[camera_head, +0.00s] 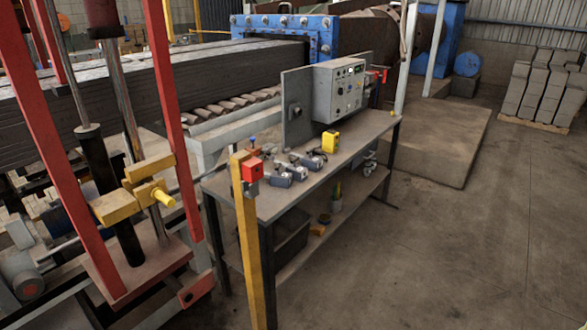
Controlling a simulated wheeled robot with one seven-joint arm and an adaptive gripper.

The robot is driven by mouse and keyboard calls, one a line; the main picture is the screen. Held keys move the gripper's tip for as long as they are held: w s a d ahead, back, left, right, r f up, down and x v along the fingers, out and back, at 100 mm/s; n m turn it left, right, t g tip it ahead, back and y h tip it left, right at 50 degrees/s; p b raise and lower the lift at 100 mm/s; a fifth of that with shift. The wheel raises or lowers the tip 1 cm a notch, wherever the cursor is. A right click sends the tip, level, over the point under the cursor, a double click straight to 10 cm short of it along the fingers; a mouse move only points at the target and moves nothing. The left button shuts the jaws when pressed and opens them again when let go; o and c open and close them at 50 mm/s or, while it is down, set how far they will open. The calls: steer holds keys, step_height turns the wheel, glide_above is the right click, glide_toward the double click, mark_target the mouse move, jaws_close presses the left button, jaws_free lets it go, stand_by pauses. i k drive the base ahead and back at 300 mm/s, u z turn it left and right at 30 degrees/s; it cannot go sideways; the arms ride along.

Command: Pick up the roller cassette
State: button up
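Several small grey, blue and dark devices (297,169) lie in a group on the top of a long workbench (275,205). They look like small roller or clamp units, but they are too small here to tell which one is the roller cassette. A small yellow block-shaped device (330,142) stands just beyond them on the same bench top. My gripper is not in view, and nothing is seen touching these devices.
A grey control box (338,90) stands at the bench's back. A yellow post (246,240) with a red box (252,169) stands before its near end. Red-framed machinery (180,130) fills the left. Open concrete floor (430,240) lies to the right.

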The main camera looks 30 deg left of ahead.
mark_target(314, 164)
steer(key=k, duration=0.2)
steer(key=u, duration=0.95)
steer(key=i, duration=0.95)
steer(key=u, duration=0.2)
steer(key=k, duration=0.3)
steer(key=z, duration=0.65)
steer(key=i, duration=0.8)
steer(key=u, duration=0.15)
